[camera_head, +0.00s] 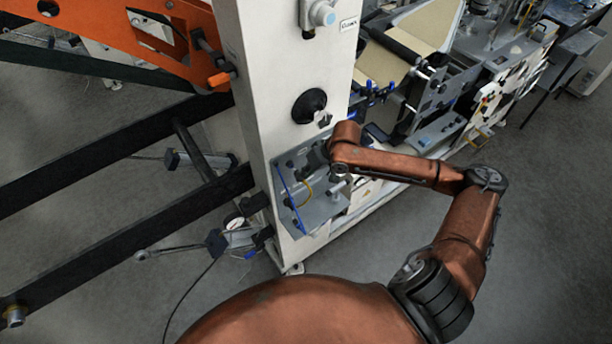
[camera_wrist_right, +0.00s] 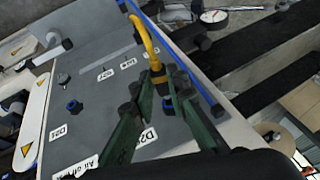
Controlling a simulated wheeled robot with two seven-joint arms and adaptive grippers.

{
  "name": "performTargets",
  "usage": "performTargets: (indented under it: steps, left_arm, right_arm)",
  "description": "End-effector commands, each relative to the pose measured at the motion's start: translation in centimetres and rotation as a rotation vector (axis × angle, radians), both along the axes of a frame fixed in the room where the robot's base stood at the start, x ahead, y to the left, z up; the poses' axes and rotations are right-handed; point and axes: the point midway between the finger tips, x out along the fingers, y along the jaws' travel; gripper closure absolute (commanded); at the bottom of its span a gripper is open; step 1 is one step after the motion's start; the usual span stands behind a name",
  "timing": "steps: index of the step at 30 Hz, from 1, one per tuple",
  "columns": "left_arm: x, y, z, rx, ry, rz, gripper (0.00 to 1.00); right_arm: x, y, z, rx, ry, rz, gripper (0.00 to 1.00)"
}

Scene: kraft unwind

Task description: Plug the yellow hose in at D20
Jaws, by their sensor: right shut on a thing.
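The yellow hose (camera_wrist_right: 148,42) curves down from the top of the right wrist view, and its end lies between my right gripper's green fingertips (camera_wrist_right: 163,82). The right gripper is shut on that end, just in front of the grey panel (camera_wrist_right: 100,75). A label starting "D2" (camera_wrist_right: 148,135) is partly hidden by a finger, so its last character is unclear. The D21 label (camera_wrist_right: 58,132) is to its left. In the head view the yellow hose (camera_head: 304,192) hangs at the panel (camera_head: 325,205), below my right gripper (camera_head: 318,160). My left gripper is out of view.
A blue-ringed fitting (camera_wrist_right: 73,105) and a dark knob (camera_wrist_right: 67,43) stand out from the panel. A white machine column (camera_head: 285,70) carries the panel, with black beams (camera_head: 100,175) to the left. Grey floor lies right.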

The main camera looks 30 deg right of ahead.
Motion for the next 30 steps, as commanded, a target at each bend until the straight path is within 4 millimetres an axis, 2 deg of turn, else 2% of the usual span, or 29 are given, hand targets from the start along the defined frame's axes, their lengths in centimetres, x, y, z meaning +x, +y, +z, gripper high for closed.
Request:
performTargets:
  steps: [18, 30]
  left_arm:
    - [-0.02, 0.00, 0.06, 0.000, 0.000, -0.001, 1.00]
    - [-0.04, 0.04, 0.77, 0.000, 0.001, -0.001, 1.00]
  right_arm:
    - [0.14, 0.00, 0.02, 0.000, -0.001, 0.000, 1.00]
    - [0.41, 0.00, 0.16, 0.000, -0.001, -0.001, 1.00]
